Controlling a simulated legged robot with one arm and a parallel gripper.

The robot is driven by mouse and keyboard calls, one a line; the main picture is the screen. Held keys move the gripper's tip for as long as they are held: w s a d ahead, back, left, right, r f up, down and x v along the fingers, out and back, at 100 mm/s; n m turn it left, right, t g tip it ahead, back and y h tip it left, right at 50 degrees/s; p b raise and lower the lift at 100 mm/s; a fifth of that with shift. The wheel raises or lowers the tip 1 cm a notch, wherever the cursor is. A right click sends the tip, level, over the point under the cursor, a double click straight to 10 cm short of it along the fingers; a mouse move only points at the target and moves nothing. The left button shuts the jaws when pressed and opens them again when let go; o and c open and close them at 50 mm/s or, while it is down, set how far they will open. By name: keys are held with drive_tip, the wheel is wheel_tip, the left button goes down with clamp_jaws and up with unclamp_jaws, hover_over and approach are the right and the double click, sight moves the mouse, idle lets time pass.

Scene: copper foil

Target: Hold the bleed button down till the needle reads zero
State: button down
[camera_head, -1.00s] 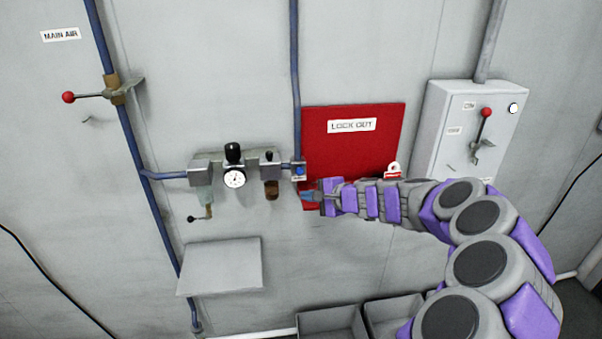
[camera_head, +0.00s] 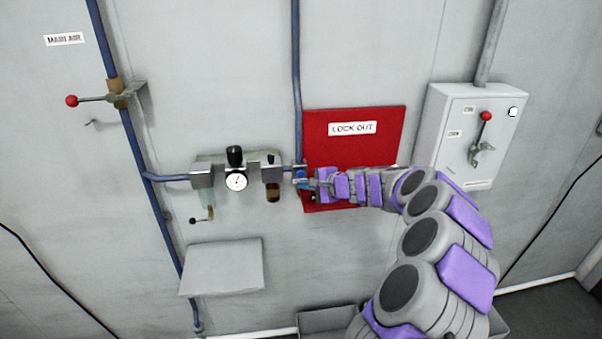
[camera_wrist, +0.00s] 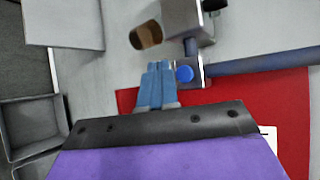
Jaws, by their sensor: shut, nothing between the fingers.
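The blue bleed button (camera_wrist: 184,73) sits on a small metal block at the end of the air unit. In the head view the block (camera_head: 300,172) is partly covered by my gripper. My gripper (camera_head: 311,183) is shut and empty, its fingertips close to the block. In the wrist view the closed blue fingers (camera_wrist: 157,68) are just left of the button; I cannot tell whether they touch the block. The gauge (camera_head: 236,181) has a white dial with a dark needle, too small to read.
A red lockout board (camera_head: 352,150) is on the wall behind my gripper. A brown bowl (camera_head: 272,191) hangs left of the button. A red-knobbed lever (camera_head: 72,101) is on the left pipe, and a grey switch box (camera_head: 455,150) is at right. A blank grey panel (camera_head: 222,267) is below.

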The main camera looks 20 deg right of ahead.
sight(300, 173)
drive_tip(key=shift+w+d, duration=0.25)
drive_tip(key=shift+w, duration=0.65)
drive_tip(key=shift+w+r+p, duration=0.15)
drive_tip(key=shift+p, duration=0.2)
idle(1.2)
drive_tip(key=shift+w+d, duration=0.1)
drive_tip(key=shift+w, duration=0.1)
drive_tip(key=shift+w+d, duration=0.1)
drive_tip(key=shift+w, duration=0.4)
idle(4.8)
